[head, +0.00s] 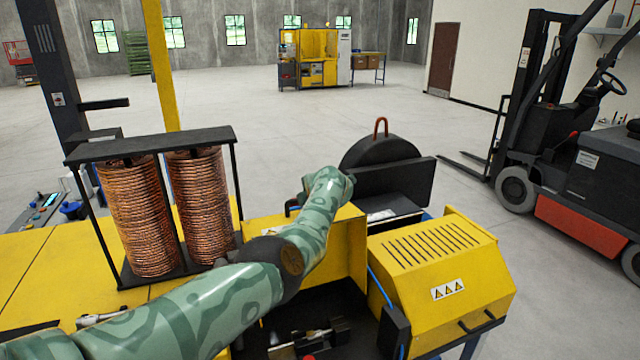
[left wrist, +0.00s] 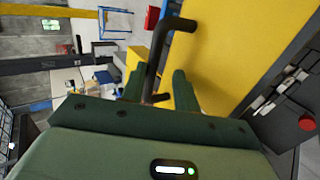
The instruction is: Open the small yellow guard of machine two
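A yellow guard panel (head: 344,246), which looks like the small guard, stands in the middle of the machine in the head view. Its yellow face fills much of the left wrist view (left wrist: 225,50). A black bar handle (left wrist: 160,55) stands out from it, and a dark bit of it shows in the head view (head: 291,206). My left gripper (head: 308,190) is at this handle, above the panel. In the left wrist view its two green fingers (left wrist: 156,88) are apart, with the handle between them and gaps visible. My right gripper is in neither view.
A larger slotted yellow cover (head: 440,262) with warning signs and a handle is to the right. Two copper coils (head: 137,218) stand in a black rack on the left. A black drum (head: 380,150) is behind the panel. A forklift (head: 590,165) stands far right.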

